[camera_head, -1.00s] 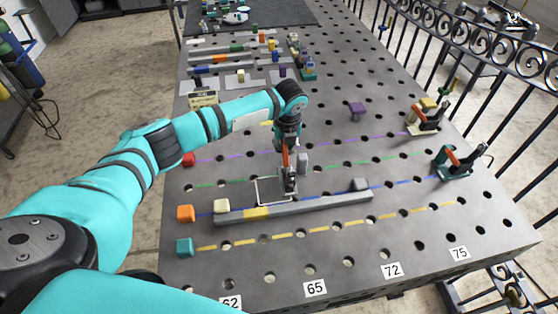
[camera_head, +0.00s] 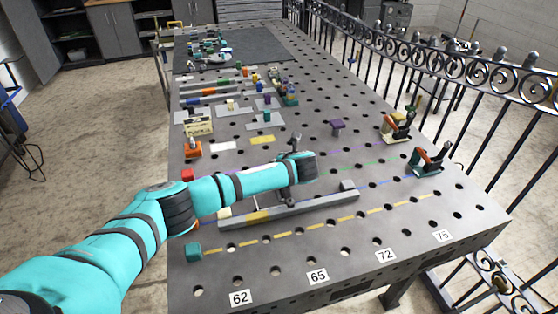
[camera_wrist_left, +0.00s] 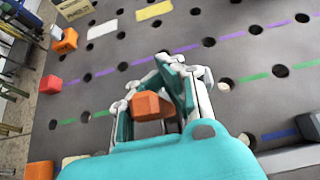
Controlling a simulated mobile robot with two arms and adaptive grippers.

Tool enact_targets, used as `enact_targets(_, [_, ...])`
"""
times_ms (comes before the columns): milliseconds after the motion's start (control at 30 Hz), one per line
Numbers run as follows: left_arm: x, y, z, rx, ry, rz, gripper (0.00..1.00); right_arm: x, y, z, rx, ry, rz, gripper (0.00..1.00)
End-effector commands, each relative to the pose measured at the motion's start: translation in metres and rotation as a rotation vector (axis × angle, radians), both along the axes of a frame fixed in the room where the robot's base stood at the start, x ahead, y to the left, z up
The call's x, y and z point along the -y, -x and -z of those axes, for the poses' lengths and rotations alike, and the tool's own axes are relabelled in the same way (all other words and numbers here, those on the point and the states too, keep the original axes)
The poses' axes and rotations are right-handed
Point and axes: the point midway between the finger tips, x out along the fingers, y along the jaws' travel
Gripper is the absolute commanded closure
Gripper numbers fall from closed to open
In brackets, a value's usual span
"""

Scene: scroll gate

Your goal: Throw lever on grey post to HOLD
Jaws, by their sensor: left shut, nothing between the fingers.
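In the left wrist view an orange block-shaped piece (camera_wrist_left: 148,106), which looks like a lever's handle, shows close to the fingers of my left gripper (camera_wrist_left: 150,80). The gripper is shut with nothing held; whether it touches the orange piece I cannot tell. In the head view my own forearm and wrist cover this spot, so the orange piece and the grey post are not clearly visible there. No HOLD label can be read. My right gripper is not in view.
A grey rail (camera_head: 310,207) with a yellow patch lies near my forearm. A teal block (camera_head: 194,251) sits at the front left. Orange-handled clamps on a cream base (camera_head: 393,137) and a teal base (camera_head: 427,170) stand at the right, before the iron fence (camera_head: 420,62).

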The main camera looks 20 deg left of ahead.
Motion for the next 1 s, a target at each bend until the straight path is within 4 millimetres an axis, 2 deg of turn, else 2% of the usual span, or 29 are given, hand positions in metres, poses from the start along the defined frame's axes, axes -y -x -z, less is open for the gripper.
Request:
enact_targets(200, [0.0052,0.0089,0.0052,0.055,-0.051,0.0,1.0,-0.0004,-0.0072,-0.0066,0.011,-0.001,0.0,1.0])
enact_targets(800, [0.0071,0.0102,0.0049,0.089,-0.073,0.002,1.0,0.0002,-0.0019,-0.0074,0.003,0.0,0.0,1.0])
enact_targets(833, [0.0073,0.0102,0.0049,0.089,-0.073,0.002,0.99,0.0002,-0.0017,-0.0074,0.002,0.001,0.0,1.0])
enact_targets(1000, [0.0069,0.0096,0.0037,0.091,-0.074,0.001,0.77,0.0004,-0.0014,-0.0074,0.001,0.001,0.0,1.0])
